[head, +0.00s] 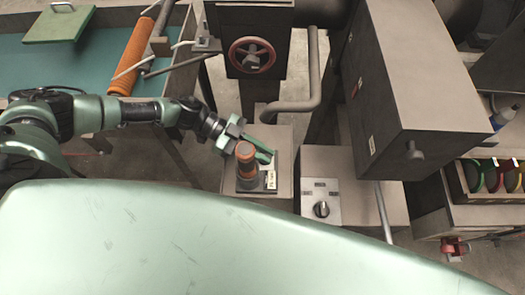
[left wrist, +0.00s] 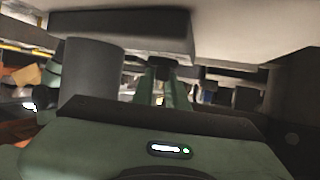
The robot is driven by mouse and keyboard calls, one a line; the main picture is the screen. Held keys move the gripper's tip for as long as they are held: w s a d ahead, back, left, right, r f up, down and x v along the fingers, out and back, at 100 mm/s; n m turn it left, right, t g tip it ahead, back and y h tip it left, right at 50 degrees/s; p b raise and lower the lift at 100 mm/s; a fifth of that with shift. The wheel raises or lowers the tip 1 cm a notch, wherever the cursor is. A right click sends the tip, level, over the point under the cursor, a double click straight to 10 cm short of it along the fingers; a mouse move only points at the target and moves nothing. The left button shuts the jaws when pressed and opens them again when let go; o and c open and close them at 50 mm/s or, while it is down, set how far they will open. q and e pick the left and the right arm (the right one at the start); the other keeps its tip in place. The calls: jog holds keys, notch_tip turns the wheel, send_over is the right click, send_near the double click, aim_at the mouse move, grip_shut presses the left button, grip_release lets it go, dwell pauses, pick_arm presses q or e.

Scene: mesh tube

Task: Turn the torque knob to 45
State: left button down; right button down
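A dark round knob (head: 321,209) with a light pointer mark sits on a pale plate on top of a grey box. Its scale is too small to read. A second upright piece, an orange-and-grey cylinder (head: 246,160), stands on a box to the left beside a small label. I cannot tell from lettering which one is the torque knob. My left gripper (head: 268,154) is just behind and right of the orange cylinder, apart from the dark knob. Its green fingers also show in the left wrist view (left wrist: 162,92), with a narrow gap between them. My right gripper is out of view.
A red handwheel (head: 252,56) and a bent grey pipe (head: 305,95) stand behind the gripper. A large grey cabinet (head: 415,85) overhangs at the right. A slanted rod (head: 384,212) stands right of the dark knob. A teal bench (head: 70,65) is at the left.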

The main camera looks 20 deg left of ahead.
pick_arm(q)
jog(key=shift+w+f+m+g+b, duration=0.15)
jog(key=shift+m+g+b, duration=0.25)
jog(key=shift+m+g, duration=0.15)
jog(key=m+g+y+b, duration=0.1)
jog(key=m+g+b, duration=0.2)
jog(key=shift+w+f+g, duration=0.1)
jog(key=shift+f+g, duration=0.05)
jog(key=shift+g, duration=0.2)
jog(key=shift+m+g+y+b, duration=0.5)
jog(key=shift+m, duration=0.15)
jog(key=shift+r, duration=0.3)
jog(key=c, duration=1.4)
grip_release()
